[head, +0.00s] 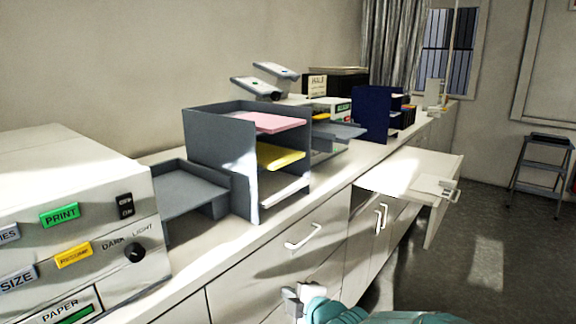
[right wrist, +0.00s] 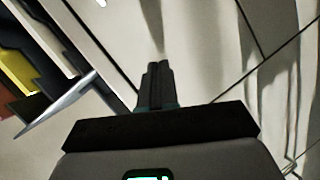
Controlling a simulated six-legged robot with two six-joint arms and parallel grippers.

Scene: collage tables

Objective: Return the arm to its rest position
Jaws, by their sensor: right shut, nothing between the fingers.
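My right gripper (head: 297,299) shows at the bottom of the head view, with my teal arm behind it to the right. It is in front of the white cabinet fronts, below the counter top. In the right wrist view its dark fingers (right wrist: 158,72) are together with nothing between them. Pale cabinet fronts lie beyond the fingers. My left gripper is not in view.
A copier-like machine (head: 70,190) stands at the left on the counter. A grey tray rack (head: 215,140) holds pink and yellow sheets. A drawer (head: 440,215) juts out at the right. Cabinet handles (head: 303,236) stick out nearby. A step stool (head: 541,175) stands on the open floor.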

